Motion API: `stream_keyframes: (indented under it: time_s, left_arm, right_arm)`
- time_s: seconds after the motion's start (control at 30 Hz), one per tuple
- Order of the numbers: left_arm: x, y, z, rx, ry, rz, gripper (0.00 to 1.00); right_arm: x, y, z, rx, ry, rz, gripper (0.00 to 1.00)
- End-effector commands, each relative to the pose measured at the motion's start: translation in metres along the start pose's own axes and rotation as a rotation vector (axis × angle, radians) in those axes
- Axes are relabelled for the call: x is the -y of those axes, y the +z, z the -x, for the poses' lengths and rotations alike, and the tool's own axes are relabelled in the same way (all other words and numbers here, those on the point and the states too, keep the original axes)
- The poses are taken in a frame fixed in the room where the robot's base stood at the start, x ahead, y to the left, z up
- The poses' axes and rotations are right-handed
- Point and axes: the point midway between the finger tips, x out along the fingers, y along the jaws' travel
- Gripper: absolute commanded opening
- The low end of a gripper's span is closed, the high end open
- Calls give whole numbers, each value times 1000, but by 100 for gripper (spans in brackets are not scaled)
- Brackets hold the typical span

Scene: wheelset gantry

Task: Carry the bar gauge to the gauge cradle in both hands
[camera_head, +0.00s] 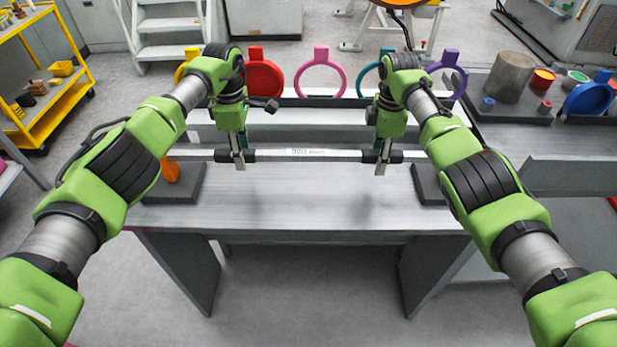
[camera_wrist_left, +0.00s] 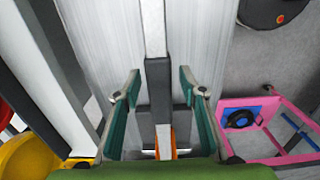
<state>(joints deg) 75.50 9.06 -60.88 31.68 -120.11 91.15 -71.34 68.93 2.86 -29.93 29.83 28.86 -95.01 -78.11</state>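The bar gauge (camera_head: 310,154) is a long grey bar with a "300 mm" label and dark grip sleeves. It lies level across the picture above the grey table. Its ends are over two dark blocks, left (camera_head: 187,185) and right (camera_head: 428,183), which look like the gauge cradle. An orange piece (camera_head: 170,170) stands at the left block. My left gripper (camera_head: 238,160) straddles the left sleeve. The left wrist view shows its fingers (camera_wrist_left: 158,85) open, with a gap on each side of the sleeve. My right gripper (camera_head: 382,160) is at the right sleeve; its finger gap is hidden.
Colored ring gauges, including a red one (camera_head: 263,80) and a pink one (camera_head: 320,74), stand in a rack behind the bar. A side table (camera_head: 500,125) at the right holds a metal cylinder (camera_head: 511,76). A yellow cart (camera_head: 45,120) stands at left. The table front is clear.

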Motion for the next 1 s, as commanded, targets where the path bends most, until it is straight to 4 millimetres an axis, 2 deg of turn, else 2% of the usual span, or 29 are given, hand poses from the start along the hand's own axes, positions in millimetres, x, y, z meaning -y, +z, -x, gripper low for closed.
stream_keyframes:
  time_s: [0.3, 0.5, 0.67, 0.77, 0.87, 1.0]
  left_arm:
    - [-1, -1, 66, 0, 6, -1, 38]
    - [0, -1, 99, -1, 4, 0, 38]
    - [0, 0, 111, 0, 2, 0, 38]
    - [0, 0, 112, 0, 1, 0, 38]
    - [0, 0, 113, 0, 1, 0, 38]
    - [0, 0, 112, 0, 1, 0, 38]
  right_arm:
    - [0, 0, 0, 0, 0, 0, 38]
    - [0, 0, 0, 0, 0, 0, 38]
    - [0, 0, 1, -1, 1, 0, 38]
    - [-1, 0, 8, -1, 1, 0, 38]
    - [-1, 0, 24, -1, 4, 0, 38]
    - [-1, 0, 55, -1, 4, -1, 38]
